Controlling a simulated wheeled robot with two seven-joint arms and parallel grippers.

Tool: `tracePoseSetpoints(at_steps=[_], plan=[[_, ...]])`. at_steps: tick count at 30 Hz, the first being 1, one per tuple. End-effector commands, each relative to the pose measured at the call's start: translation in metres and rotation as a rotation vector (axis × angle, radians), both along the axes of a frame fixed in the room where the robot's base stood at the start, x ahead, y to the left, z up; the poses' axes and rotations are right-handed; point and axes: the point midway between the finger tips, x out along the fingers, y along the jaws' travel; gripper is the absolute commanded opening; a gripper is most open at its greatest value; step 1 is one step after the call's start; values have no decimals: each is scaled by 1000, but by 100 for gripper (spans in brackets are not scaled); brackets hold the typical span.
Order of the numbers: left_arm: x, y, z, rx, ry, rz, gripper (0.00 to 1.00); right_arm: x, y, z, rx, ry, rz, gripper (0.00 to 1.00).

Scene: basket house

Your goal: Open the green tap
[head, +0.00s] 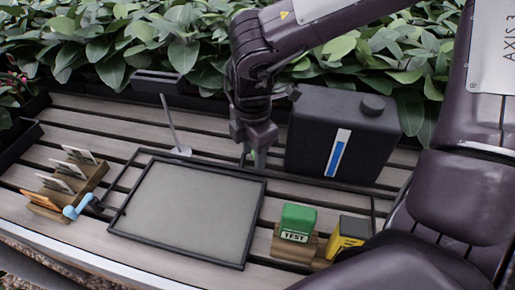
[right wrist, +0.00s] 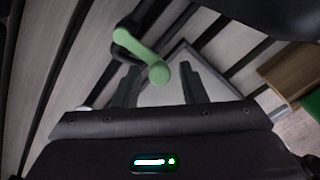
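The green tap (right wrist: 138,46) shows in the right wrist view as a rounded green lever on a dark fitting. Its rounded end lies between my right gripper's fingertips (right wrist: 160,80) in the picture; I cannot tell whether they touch it. The fingers stand apart. In the head view my right gripper (head: 250,148) points down left of the black canister (head: 310,130). Only a small bit of the green tap (head: 260,158) shows there, mostly hidden behind the gripper. My left gripper is not in view.
A framed grey panel (head: 190,212) lies on the slatted bench, with a blue tap (head: 78,207) to its left. A green stamp (head: 297,220) and a yellow item (head: 349,232) stand at front right. Packets in a wooden holder (head: 90,182) stand at left. Leafy plants line the back.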

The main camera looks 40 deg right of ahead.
Motion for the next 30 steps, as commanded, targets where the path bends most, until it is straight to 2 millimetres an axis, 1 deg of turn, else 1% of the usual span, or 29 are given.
tracePoseSetpoints(at_steps=[17,30], plan=[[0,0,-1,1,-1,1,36,1,0,0,0,0,0,38],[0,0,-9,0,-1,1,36,23,-2,-1,-2,-2,-1,38]])
